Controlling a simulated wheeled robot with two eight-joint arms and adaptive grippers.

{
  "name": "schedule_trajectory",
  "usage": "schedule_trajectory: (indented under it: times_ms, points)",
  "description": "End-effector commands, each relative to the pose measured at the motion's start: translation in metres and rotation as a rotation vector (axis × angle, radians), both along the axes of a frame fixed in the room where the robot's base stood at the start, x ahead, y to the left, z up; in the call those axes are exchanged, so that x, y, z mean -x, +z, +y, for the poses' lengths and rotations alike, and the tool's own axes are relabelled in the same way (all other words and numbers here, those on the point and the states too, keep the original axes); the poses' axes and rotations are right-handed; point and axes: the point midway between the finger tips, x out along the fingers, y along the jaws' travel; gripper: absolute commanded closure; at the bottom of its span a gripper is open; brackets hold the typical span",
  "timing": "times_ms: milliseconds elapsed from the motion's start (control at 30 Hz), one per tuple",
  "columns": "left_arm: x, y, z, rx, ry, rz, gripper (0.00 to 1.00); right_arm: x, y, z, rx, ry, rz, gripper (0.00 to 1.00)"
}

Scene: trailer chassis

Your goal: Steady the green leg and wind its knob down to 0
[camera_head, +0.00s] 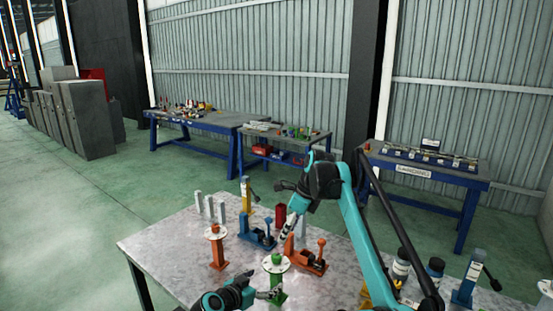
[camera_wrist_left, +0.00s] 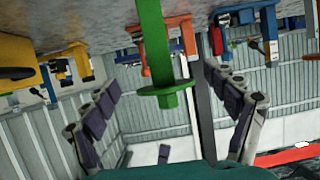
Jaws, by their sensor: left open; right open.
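The green leg (camera_head: 277,284) stands at the table's front, with a pale round dial (camera_head: 267,265) and a green knob (camera_head: 276,257) on top. The dial's reading is too small to make out. My left gripper (camera_head: 270,294) is open at the leg's lower part. In the left wrist view, which looks upside down, the green leg (camera_wrist_left: 151,40) with its flange (camera_wrist_left: 165,97) is between the spread fingers of that gripper (camera_wrist_left: 168,85), with gaps on both sides.
An orange leg (camera_head: 217,250) with a similar dial stands left of the green one. An orange clamp (camera_head: 306,258), a blue clamp (camera_head: 257,233) and a red cylinder (camera_head: 280,214) are close behind. The table's left front (camera_head: 165,250) is clear.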

Motion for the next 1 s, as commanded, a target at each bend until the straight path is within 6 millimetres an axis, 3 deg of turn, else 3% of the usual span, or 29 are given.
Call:
schedule_trajectory:
  times_ms: [267, 700, 1000]
  points:
    - [0.013, 0.007, 0.009, -0.001, 0.002, 0.000, 0.14, 0.000, 0.000, 0.000, 0.000, 0.000, 0.000, 0.49]
    - [0.081, 0.040, 0.055, 0.000, 0.002, 0.000, 0.14, 0.000, 0.000, 0.000, 0.000, 0.000, 0.000, 0.49]
    - [0.093, 0.046, 0.062, 0.000, 0.000, 0.000, 0.14, 0.000, 0.000, 0.000, 0.000, 0.000, 0.000, 0.49]
